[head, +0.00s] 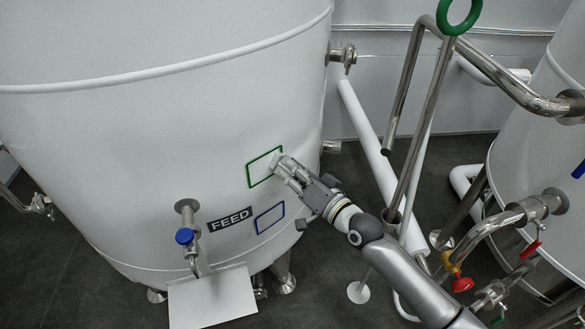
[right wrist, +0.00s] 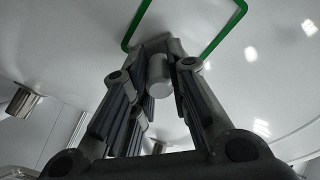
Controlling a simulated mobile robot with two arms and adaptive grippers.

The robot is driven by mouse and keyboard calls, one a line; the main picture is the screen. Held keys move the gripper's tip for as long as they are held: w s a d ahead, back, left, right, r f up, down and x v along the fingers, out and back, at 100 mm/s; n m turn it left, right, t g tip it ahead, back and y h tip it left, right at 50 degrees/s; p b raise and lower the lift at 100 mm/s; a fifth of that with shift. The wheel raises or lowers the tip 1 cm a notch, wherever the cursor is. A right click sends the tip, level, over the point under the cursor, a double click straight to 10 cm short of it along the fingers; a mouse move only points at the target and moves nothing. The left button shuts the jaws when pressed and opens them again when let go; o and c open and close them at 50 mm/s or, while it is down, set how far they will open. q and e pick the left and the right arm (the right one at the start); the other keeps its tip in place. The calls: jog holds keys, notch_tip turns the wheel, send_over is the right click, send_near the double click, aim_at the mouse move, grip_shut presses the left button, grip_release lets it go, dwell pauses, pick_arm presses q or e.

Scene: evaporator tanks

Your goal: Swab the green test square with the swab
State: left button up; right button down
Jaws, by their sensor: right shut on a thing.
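The green test square (head: 262,167) is a green outline on the white curved wall of the FEED tank. It also shows at the top of the right wrist view (right wrist: 203,58), partly behind the fingers. My right gripper (head: 283,166) is at the square's right side, its fingertips close to the wall. It is shut on the swab (right wrist: 158,76), whose white cylindrical handle shows between the fingers. The swab's far end seems to be at or very near the wall inside the outline; I cannot tell if it touches. My left gripper is not in view.
A blue outlined square (head: 269,217) and a FEED label (head: 230,219) are below on the tank. A blue-handled valve (head: 185,237) is above a white plate (head: 212,297). Steel pipes (head: 425,110) and a second tank (head: 535,130) stand to the right.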

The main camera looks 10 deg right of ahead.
jog(key=shift+s+a+r+p, duration=0.15)
jog(key=shift+s+a+p, duration=0.35)
jog(key=shift+a, duration=0.25)
jog(key=shift+s+a, duration=0.2)
jog(key=shift+a, duration=0.05)
jog(key=shift+s+a+p, duration=0.45)
jog(key=shift+a+p, duration=0.15)
jog(key=shift+p, duration=0.1)
jog(key=shift+s+a, duration=0.45)
jog(key=shift+a, duration=0.15)
jog(key=shift+s+a+p, duration=0.5)
jog(key=shift+a+p, duration=0.35)
jog(key=shift+p, duration=0.05)
jog(key=shift+s+a, duration=0.25)
jog(key=shift+a, duration=0.05)
jog(key=shift+p+v, duration=0.8)
jog(key=shift+v, duration=2.15)
